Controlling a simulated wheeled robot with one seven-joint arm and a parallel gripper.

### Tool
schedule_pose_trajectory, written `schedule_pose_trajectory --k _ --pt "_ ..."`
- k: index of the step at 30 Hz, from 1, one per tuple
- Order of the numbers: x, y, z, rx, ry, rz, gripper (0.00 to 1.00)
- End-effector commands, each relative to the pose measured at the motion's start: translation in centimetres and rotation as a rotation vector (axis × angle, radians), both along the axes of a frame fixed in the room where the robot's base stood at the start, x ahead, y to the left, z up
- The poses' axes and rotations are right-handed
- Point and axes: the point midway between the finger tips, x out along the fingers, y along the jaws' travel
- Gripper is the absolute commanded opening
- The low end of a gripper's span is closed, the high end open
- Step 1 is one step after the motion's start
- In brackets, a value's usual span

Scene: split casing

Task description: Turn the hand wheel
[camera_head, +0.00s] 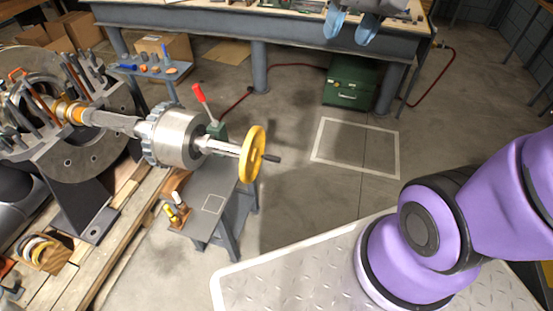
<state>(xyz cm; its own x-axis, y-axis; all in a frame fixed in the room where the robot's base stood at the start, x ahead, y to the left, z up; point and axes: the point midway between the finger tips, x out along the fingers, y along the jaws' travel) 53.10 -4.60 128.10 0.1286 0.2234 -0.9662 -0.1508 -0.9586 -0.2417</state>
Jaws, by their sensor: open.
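The yellow hand wheel (252,153) sits upright, seen nearly edge-on, at the end of a shaft left of the middle of the head view. A dark handle (271,158) sticks out from its right face. The shaft (220,147) runs left into a silver cylindrical housing (180,137) with a toothed ring. My gripper (348,33) is at the top edge of the head view, with two blue fingers spread apart and nothing between them. It is well apart from the wheel, above and to the right in the picture. Most of the gripper's body is cut off.
A grey stand (212,200) is under the shaft, with a red lever (201,95) behind it. The large casing (75,150) with studs stands at left on a wooden pallet. A workbench (285,25) and green cabinet (350,82) are behind. The floor right of the wheel is clear.

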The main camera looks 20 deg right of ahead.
Motion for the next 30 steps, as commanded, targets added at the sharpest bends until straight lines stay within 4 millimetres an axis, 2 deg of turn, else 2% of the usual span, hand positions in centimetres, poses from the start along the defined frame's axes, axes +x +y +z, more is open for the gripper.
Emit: schedule_pose_trajectory --k 1,6,17,26,30 --pt "1.3 0.1 -0.8 0.030 0.040 -0.016 0.54" --pt "5.1 0.4 -3.4 0.142 0.154 -0.069 0.54" --pt "12.8 0.4 -10.7 0.398 0.373 -0.208 0.54" --pt "18.3 -0.4 -18.5 0.630 0.526 -0.349 0.54" --pt "20.3 -0.9 -22.8 0.742 0.588 -0.423 0.54"
